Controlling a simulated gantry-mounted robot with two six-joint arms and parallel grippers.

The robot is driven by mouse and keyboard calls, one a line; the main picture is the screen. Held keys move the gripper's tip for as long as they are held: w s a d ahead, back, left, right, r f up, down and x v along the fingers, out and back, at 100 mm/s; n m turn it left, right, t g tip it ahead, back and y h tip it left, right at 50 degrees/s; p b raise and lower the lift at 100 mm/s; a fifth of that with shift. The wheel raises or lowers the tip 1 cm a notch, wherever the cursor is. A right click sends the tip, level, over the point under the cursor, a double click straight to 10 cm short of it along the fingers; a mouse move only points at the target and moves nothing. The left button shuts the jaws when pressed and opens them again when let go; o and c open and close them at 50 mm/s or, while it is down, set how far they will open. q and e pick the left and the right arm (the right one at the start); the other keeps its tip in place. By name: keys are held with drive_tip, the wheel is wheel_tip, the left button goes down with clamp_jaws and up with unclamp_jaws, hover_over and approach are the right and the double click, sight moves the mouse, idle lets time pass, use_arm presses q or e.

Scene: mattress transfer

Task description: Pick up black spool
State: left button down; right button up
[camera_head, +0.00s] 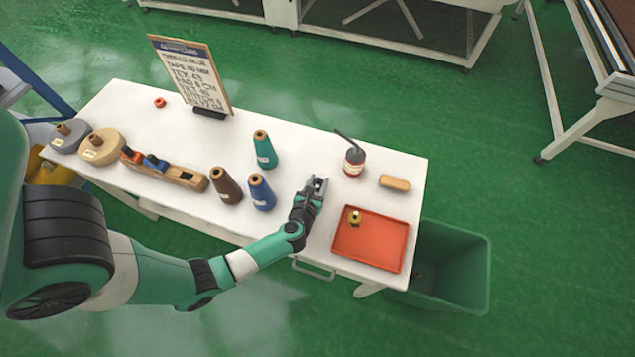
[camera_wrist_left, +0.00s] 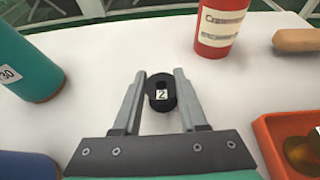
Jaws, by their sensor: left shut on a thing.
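I cannot tell whether the spool still touches the table. In the head view my left gripper (camera_head: 317,186) is low over the white table, right of the blue cone and left of the orange tray. The spool is mostly hidden by the fingers there. My right gripper is not in view.
Teal (camera_head: 264,149), blue (camera_head: 262,193) and brown (camera_head: 226,186) cones stand left of the gripper. A red bottle (camera_head: 354,162) and a tan brush-like block (camera_head: 395,183) are behind right. The orange tray (camera_head: 345,254) holds a small yellow-and-black item. A green bin (camera_head: 465,262) stands beyond the table's right edge.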

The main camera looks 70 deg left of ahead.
use_arm(q)
wheel_tip(320, 180, up, 3)
drive_tip(key=shift+r+p, duration=0.2)
drive_tip(key=shift+p, duration=1.05)
drive_tip(key=w+r+p+v, duration=0.2)
drive_tip(key=p+v, duration=0.3)
drive_tip(key=v, duration=1.1)
drive_tip(key=shift+d+r, duration=0.25)
drive_tip(key=shift+r, duration=0.4)
